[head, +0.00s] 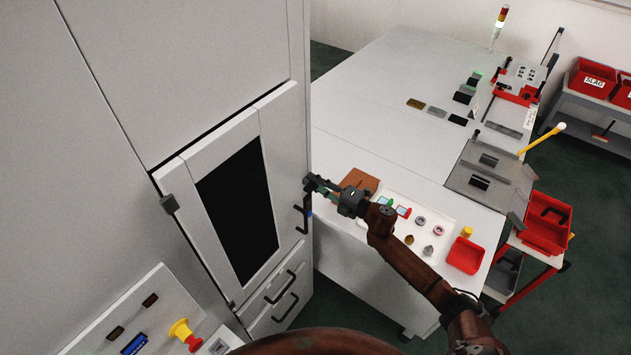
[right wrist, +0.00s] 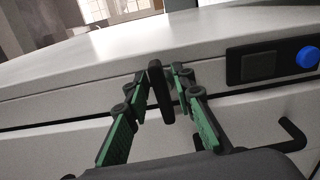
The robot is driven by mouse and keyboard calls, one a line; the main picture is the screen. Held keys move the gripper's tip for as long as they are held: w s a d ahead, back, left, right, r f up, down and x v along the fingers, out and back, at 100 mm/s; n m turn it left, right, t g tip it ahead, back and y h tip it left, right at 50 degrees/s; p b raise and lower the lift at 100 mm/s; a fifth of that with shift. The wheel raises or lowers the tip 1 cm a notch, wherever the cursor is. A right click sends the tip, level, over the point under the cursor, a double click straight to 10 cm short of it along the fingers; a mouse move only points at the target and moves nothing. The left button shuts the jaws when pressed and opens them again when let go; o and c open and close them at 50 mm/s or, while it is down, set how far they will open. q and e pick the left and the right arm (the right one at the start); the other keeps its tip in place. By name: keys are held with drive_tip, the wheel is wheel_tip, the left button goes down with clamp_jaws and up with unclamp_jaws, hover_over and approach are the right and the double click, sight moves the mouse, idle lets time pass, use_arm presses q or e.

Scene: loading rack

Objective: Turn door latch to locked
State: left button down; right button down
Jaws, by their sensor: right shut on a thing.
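The door (head: 272,140) is a white panel with a dark window, and it looks closed in its cabinet. The latch (right wrist: 160,92) is a short black bar, nearly upright in the right wrist view. My right gripper (head: 311,184) is at the door's right edge, above a black bar handle. The right wrist view shows its green-padded fingers (right wrist: 161,88) shut on the latch, one on each side. In the head view the gripper hides most of the latch. My left gripper is in neither view.
The black door handle (head: 301,218) is just below the gripper and also shows in the right wrist view (right wrist: 292,135). A blue button (right wrist: 307,57) sits close by. Drawer handles (head: 284,305) are lower down. A white table (head: 375,95) with trays stands to the right.

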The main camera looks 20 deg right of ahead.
drive_tip(key=shift+d+m, duration=0.15)
drive_tip(key=shift+m, duration=0.15)
drive_tip(key=c, duration=2)
unclamp_jaws()
drive_tip(key=shift+s, duration=0.1)
drive_tip(key=v, duration=1.1)
drive_tip(key=shift+s+d, duration=0.25)
drive_tip(key=shift+d, duration=0.1)
